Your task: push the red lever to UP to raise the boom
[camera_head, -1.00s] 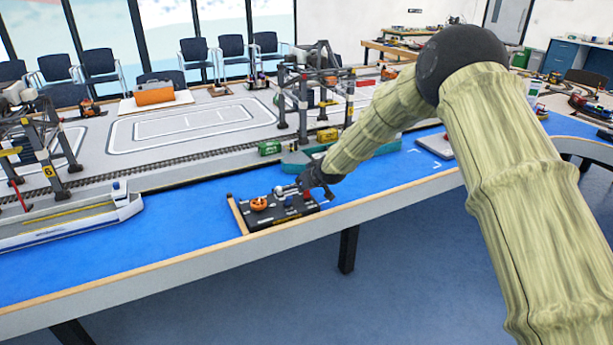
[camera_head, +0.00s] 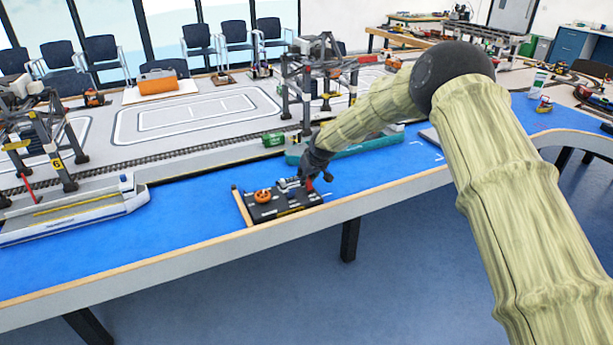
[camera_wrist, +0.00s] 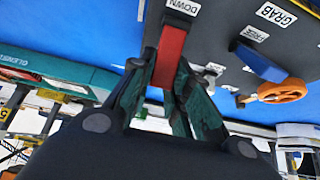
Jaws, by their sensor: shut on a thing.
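The red lever (camera_wrist: 171,48) shows in the wrist view on the dark control panel (camera_wrist: 215,30), close to the DOWN label (camera_wrist: 183,6). My gripper (camera_wrist: 160,75) is shut on the red lever, with a finger on either side of it. In the head view, my gripper (camera_head: 315,178) is at the right end of the panel (camera_head: 285,210) and hides most of the lever. A white label (camera_wrist: 215,67) lies just right of my fingers in the wrist view; its text is too small to read.
A blue lever (camera_wrist: 258,62) stands beside the GRAB and FREE labels, with an orange wheel (camera_wrist: 284,90) near it. The wheel also shows in the head view (camera_head: 263,196). A gantry crane (camera_head: 300,85) stands behind the panel. A white-and-blue boat (camera_head: 75,210) lies left.

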